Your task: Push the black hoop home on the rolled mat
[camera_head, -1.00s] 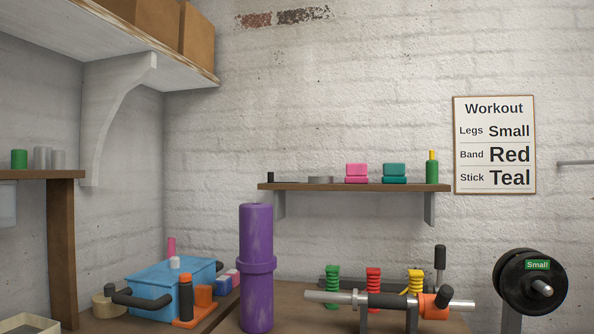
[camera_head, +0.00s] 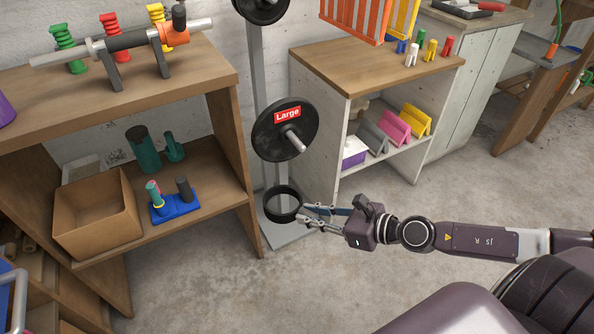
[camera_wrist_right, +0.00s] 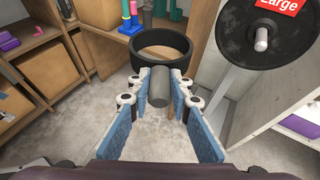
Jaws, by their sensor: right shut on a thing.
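The black hoop (camera_head: 284,217) is an open ring held in the air in front of the weight stand. My right gripper (camera_head: 307,213) is shut on the hoop's short grey handle, which shows in the right wrist view between the two blue fingers (camera_wrist_right: 161,80). There the hoop (camera_wrist_right: 142,61) extends beyond the fingertips with its opening empty. Only a purple sliver (camera_head: 5,110), likely the rolled purple mat, shows at the head view's left edge; the rest of it is out of frame. My left gripper is not in view.
A wooden bench (camera_head: 190,65) with a barbell stands left; its lower shelf holds a cardboard box (camera_head: 97,215) and a blue pegged base (camera_head: 176,207). The stand's "Large" plate (camera_head: 270,135) is just above the hoop. A cabinet (camera_head: 320,125) stands behind. The floor in front is clear.

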